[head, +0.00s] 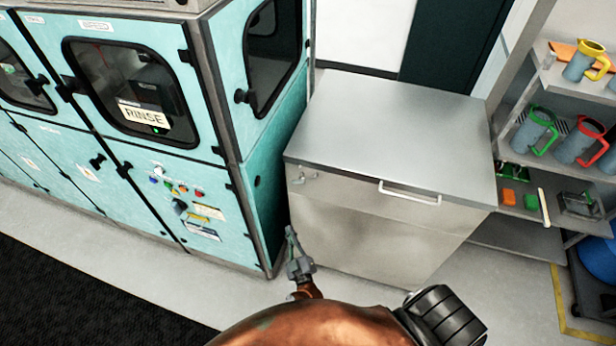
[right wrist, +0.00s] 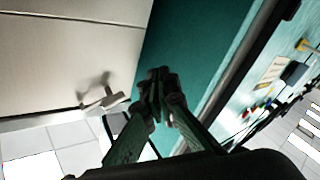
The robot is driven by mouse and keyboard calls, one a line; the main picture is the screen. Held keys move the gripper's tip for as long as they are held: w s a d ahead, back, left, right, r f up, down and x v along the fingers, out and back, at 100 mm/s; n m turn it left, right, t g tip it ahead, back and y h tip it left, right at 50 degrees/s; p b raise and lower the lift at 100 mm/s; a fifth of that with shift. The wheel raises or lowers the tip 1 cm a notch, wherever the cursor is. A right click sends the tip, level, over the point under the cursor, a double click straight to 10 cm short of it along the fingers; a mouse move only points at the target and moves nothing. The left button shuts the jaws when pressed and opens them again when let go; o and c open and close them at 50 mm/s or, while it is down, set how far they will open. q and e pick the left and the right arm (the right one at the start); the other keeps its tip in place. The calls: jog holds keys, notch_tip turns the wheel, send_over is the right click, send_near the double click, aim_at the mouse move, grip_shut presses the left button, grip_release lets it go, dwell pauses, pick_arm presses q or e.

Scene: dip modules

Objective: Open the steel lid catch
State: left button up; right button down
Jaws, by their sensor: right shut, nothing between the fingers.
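The steel lid catch (head: 303,177) is a small metal fitting at the upper left of the steel chest's front, just under the lid (head: 395,125). The lid lies flat on the chest (head: 360,235). In the right wrist view the catch (right wrist: 103,98) stands out from the pale steel face, left of my fingertips. My right gripper (head: 290,234) is shut and empty. It is below the catch in the head view, near the chest's left edge, and apart from the catch in the wrist view. Its fingers (right wrist: 158,77) meet at the tips. My left gripper is not in view.
A pale bar handle (head: 410,191) is on the lid's front edge. A teal machine (head: 265,195) stands close on the left with a narrow gap. Shelves with jugs (head: 535,130) stand at the right. The grey floor (head: 225,285) in front is clear.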

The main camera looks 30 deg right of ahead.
jog(key=d+r+m+g+h+p, duration=0.1)
jog(key=d+r+m+h, duration=0.2)
jog(key=r, duration=0.6)
jog(key=d+r+m+g+h+p, duration=0.1)
jog(key=r+m+h, duration=0.1)
jog(key=r+h, duration=0.5)
notch_tip(320, 180, up, 5)
jog(key=y, duration=0.1)
send_over(304, 180)
jog(key=s+a, duration=0.1)
jog(key=a, duration=0.1)
jog(key=shift+d+r+p, duration=0.1)
jog(key=shift+d+p, duration=0.05)
jog(key=shift+p, duration=0.15)
jog(key=shift+s+d+f+b, duration=0.15)
jog(key=shift+d+f, duration=0.1)
jog(key=shift+f, duration=0.3)
jog(key=shift+s+d+f+b, duration=0.15)
jog(key=shift+d+f, duration=0.1)
jog(key=shift+f, duration=0.25)
jog(key=shift+s+d+f, duration=0.15)
jog(key=shift+f, duration=0.25)
jog(key=shift+s+d+f, duration=0.15)
jog(key=shift+f, duration=0.2)
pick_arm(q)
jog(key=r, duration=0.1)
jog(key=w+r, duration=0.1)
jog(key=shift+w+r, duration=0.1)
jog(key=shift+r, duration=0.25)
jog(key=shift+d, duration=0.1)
